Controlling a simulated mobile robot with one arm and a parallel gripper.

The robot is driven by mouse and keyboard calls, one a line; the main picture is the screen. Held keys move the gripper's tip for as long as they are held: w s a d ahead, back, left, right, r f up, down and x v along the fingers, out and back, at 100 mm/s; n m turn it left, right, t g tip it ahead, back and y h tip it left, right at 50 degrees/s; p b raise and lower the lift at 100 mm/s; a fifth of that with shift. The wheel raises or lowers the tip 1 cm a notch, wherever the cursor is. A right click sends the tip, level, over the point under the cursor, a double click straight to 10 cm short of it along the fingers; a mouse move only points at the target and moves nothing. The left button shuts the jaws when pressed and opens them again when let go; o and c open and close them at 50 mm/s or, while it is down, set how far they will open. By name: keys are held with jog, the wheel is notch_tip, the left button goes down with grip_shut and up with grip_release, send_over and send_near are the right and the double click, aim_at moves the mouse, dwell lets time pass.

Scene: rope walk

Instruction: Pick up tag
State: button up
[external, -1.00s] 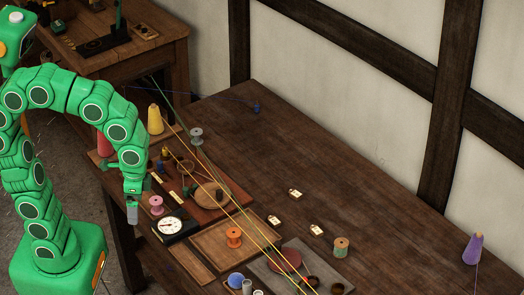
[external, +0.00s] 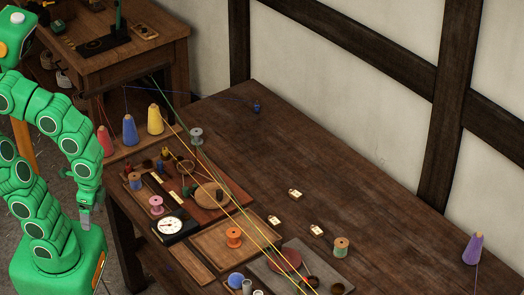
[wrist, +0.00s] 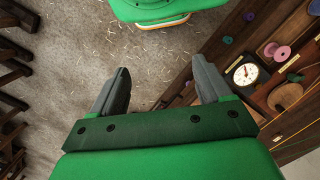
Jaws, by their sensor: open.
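Three small pale tags lie on the dark wooden table: one tag (external: 295,194) farther back, one tag (external: 274,220) nearer the wooden tray, and one tag (external: 317,231) to the right. None of them can be made out in the wrist view. My gripper (external: 85,218) hangs low beside the table's left end, well away from the tags. In the wrist view my gripper (wrist: 160,88) has its two grey fingers spread apart, with only the floor between them.
A dial gauge (external: 170,226), a pink spool (external: 156,205) and an orange spool (external: 234,237) stand near the table's front edge. Yellow threads (external: 237,205) stretch over the trays. A purple cone (external: 473,248) stands far right. The table's back middle is clear.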

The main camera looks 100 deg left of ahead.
jog(key=c, duration=0.7)
jog(key=w+a+r+n, duration=0.1)
jog(key=w+a+n, duration=0.15)
jog(key=w, duration=0.45)
jog(key=w+a+n, duration=0.1)
jog(key=w+n, duration=0.3)
jog(key=w, duration=0.4)
jog(key=n+t, duration=0.2)
jog(key=n, duration=1.8)
send_over(273, 219)
jog(key=d, duration=0.1)
jog(key=shift+m, duration=0.25)
notch_tip(273, 219, down, 19)
jog(key=shift+r, duration=0.1)
jog(key=shift+w+a+f, duration=0.1)
jog(key=shift+a+f, duration=0.25)
jog(key=shift+f, duration=0.05)
jog(key=shift+a+f, duration=0.15)
jog(key=shift+f, duration=3.65)
